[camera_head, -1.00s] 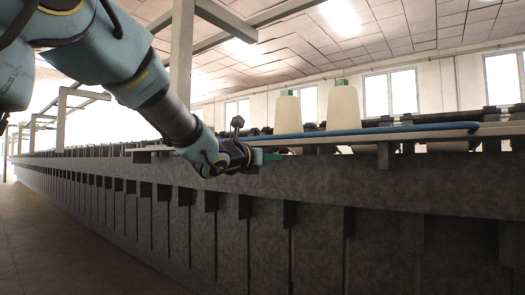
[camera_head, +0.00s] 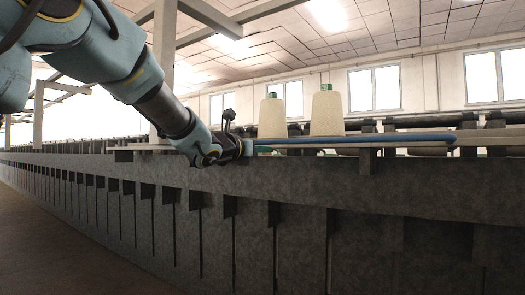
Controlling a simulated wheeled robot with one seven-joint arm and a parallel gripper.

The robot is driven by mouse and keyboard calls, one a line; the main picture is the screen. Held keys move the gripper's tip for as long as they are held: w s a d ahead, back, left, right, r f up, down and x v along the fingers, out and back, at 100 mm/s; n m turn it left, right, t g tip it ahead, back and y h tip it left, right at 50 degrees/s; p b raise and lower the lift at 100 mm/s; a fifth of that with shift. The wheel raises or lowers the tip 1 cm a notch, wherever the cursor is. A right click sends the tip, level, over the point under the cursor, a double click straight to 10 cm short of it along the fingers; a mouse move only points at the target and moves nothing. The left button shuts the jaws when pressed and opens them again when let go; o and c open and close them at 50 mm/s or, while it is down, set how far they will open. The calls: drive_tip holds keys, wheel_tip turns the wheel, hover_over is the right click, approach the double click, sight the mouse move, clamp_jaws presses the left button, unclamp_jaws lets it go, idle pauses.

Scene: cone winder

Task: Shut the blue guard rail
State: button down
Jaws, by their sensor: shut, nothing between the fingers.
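The blue guard rail (camera_head: 375,140) is a long thin bar along the front top edge of the machine, in front of two cones. It runs nearly level, with its rounded right end past the cones. My gripper (camera_head: 251,148) is at the rail's left end, at about the same height. Its fingertips are small and dark and look shut, with nothing seen between them. I cannot tell whether they touch the rail. The rail's far left end is partly hidden by the gripper.
Two cream yarn cones with green tops, a left cone (camera_head: 272,117) and a right cone (camera_head: 327,113), stand behind the rail. The long grey machine body (camera_head: 300,185) fills the foreground. A grey post (camera_head: 164,60) rises behind my arm. Open floor (camera_head: 60,240) lies at lower left.

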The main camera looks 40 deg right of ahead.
drive_tip(key=shift+r+p, duration=0.35)
drive_tip(key=shift+r, duration=0.05)
